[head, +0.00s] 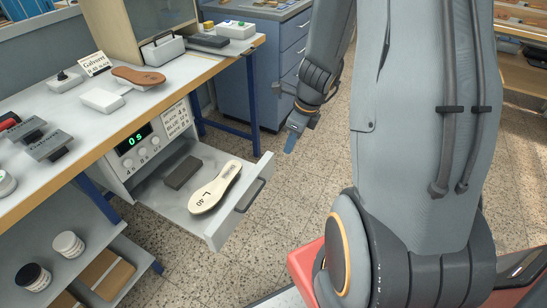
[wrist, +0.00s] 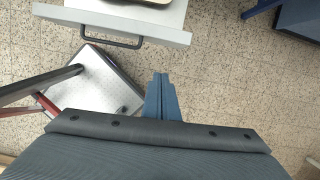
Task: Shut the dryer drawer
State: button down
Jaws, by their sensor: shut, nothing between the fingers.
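The dryer drawer (head: 208,231) is pulled out from the dryer (head: 145,148) under the workbench, in the head view. A cream insole (head: 215,188) marked "L 40" and a dark block (head: 183,172) lie in it. Its dark bar handle (head: 250,194) is on the front. In the wrist view the drawer front (wrist: 165,33) and handle (wrist: 112,42) are at the top. My gripper (head: 290,141) is shut and empty, to the right of the drawer and apart from it. Its blue fingers show below the drawer front in the wrist view (wrist: 161,78).
The workbench (head: 95,130) holds a brown insole (head: 138,77), white boxes and stamps. A lower shelf holds two jars (head: 67,245). A blue cabinet (head: 245,65) stands behind. The speckled floor right of the drawer is clear. A metallic plate (wrist: 105,85) shows below the drawer.

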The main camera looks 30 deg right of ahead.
jog(key=shift+m, duration=0.3)
jog(key=shift+w+a+f+b, duration=0.5)
jog(key=shift+w+f, duration=0.4)
jog(key=shift+f, duration=0.75)
jog(key=shift+w+a+f+b, duration=0.35)
jog(key=shift+w+a+f, duration=0.4)
jog(key=shift+f, duration=0.9)
jog(key=shift+w+a+f+b, duration=0.4)
jog(key=shift+w+f, duration=0.6)
jog(key=shift+f, duration=0.65)
